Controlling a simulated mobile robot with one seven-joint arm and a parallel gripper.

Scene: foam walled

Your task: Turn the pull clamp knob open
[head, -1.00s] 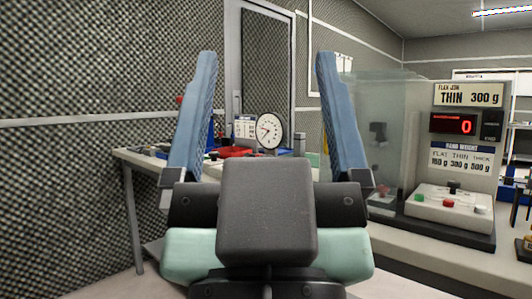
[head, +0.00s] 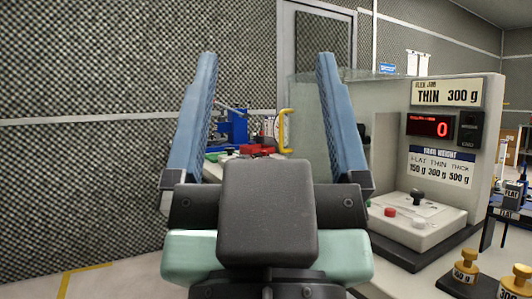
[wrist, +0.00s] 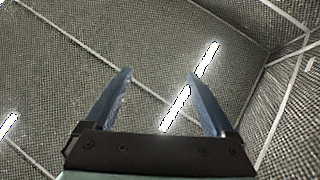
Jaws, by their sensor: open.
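My gripper (head: 266,58) is open and empty, its two blue fingers pointing up in the head view. It also shows open in the wrist view (wrist: 160,73), with only ceiling and wall around it. I cannot make out for sure which part is the pull clamp knob. Between the fingers, farther off on a bench, are a blue fixture (head: 234,126), a low red part (head: 256,149) and a yellow handle (head: 285,131). They are small and partly hidden by the left finger and my gripper body. The gripper touches none of them.
A test station (head: 440,150) with a clear shield stands close on the right, its red display (head: 429,125) reading 0. Its control box (head: 412,222) has a black knob and buttons. Brass weights (head: 466,266) stand at lower right. Floor is open at lower left.

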